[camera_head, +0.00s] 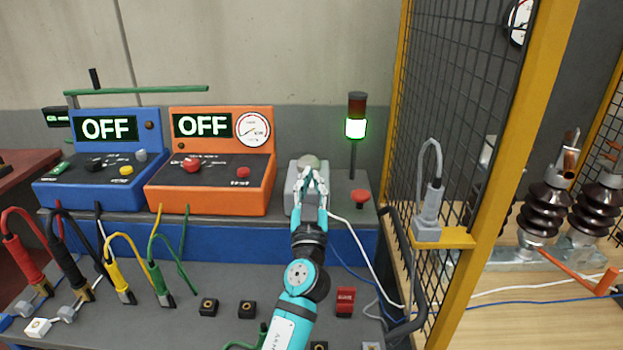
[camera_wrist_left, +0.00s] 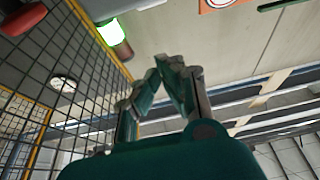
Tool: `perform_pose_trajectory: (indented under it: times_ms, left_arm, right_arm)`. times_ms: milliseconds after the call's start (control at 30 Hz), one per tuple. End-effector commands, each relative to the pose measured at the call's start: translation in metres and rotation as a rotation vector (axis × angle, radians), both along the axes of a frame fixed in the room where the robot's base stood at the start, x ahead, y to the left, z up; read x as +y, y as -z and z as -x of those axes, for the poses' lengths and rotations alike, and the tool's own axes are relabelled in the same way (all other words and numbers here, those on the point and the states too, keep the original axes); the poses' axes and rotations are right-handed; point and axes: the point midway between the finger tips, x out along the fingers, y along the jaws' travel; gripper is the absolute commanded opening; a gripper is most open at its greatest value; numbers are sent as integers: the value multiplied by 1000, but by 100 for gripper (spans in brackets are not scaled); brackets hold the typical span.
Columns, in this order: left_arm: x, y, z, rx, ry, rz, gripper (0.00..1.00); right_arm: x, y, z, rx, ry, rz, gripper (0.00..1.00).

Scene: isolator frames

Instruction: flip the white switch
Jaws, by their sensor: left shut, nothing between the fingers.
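My left gripper (camera_head: 310,174) is shut and empty, at the grey box (camera_head: 293,205) on the back bench. It also shows shut in the left wrist view (camera_wrist_left: 168,64). A pale rounded knob (camera_head: 309,161), which may be the white switch, shows just above the fingertips on that box. My fingers and wrist hide part of the box. I cannot tell whether the fingertips touch the knob. The wrist view does not show the box or knob. My right gripper is in neither view.
Left of the box stand an orange console (camera_head: 208,198) and a blue console (camera_head: 95,188), both reading OFF. Right are a lit green signal lamp (camera_head: 355,128), a red button (camera_head: 360,195) and a yellow-framed mesh fence (camera_head: 490,160). Cables and plugs crowd the front bench.

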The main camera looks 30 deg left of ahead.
Motion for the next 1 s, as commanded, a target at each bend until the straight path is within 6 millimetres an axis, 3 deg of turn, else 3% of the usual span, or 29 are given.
perform_pose_trajectory:
  times_ms: [100,400,600,1000]
  left_arm:
    - [-11,18,19,-1,0,3,0]
    - [-29,31,48,-2,-1,0,0]
    - [-31,31,51,-2,0,-1,0]
    - [-31,31,51,-2,-1,-1,0]
  right_arm:
    - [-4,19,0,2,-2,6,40]
    - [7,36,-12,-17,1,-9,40]
    - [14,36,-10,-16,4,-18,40]
    - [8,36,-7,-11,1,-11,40]
